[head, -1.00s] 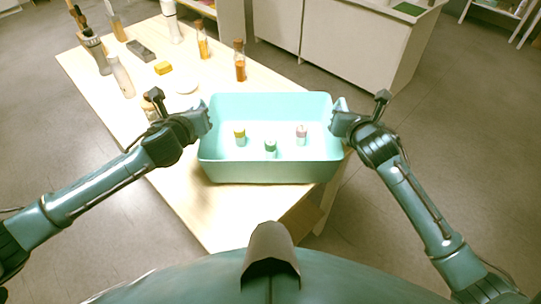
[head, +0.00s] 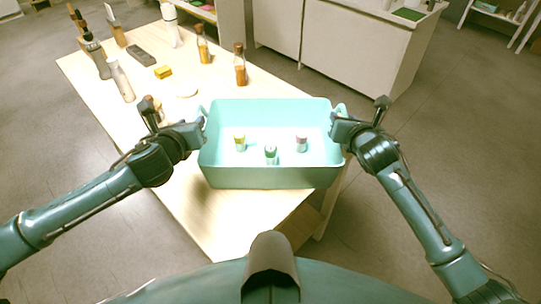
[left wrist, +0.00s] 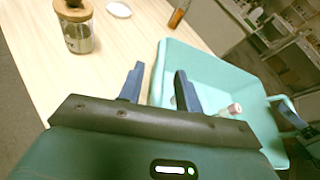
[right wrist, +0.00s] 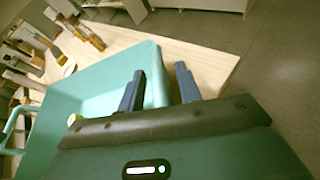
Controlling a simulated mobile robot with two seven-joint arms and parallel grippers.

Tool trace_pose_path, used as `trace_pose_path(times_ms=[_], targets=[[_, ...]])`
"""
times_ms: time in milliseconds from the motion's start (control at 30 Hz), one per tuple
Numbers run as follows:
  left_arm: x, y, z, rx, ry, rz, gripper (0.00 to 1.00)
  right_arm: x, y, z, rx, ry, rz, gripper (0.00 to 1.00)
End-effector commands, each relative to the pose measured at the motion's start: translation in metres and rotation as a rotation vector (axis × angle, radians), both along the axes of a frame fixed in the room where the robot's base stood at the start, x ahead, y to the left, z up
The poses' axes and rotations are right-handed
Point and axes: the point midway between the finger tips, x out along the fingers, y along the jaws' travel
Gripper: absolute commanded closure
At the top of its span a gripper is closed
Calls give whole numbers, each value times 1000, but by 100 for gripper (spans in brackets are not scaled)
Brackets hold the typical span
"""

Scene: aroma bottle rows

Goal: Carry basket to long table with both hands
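The light teal basket (head: 270,177) rests on the near end of the wooden table. It holds three small bottles, with a yellow cap (head: 239,141), a green cap (head: 271,155) and a pinkish cap (head: 302,142). My left gripper (head: 202,127) is at its left handle; in the left wrist view its parted fingers (left wrist: 158,88) are either side of the basket's edge with gaps. My right gripper (head: 337,126) is at the right handle; in the right wrist view its parted fingers (right wrist: 160,85) straddle the wall. Neither appears clamped.
The wooden table (head: 195,220) carries several bottles, a yellow block (head: 163,72), a white disc (head: 186,89) and a cork-topped jar (left wrist: 78,32) left of the basket. A white cabinet (head: 350,45) stands behind. Floor is clear to the right.

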Motion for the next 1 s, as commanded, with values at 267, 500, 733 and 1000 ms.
trace_pose_path(times_ms=[267, 500, 733, 1000], targets=[[-50, 4, 20, 2, 1, 0, 66, 0, 0, 0, 0, 0, 0, 66], [-69, 6, 28, 0, 0, 2, 66, -1, 0, 0, 0, 0, 0, 66], [-70, 6, 29, -1, 0, 1, 66, -24, -2, 9, -3, 0, 2, 66], [-70, 6, 28, -1, 0, 1, 66, -74, -6, 30, -3, -1, 3, 66]])
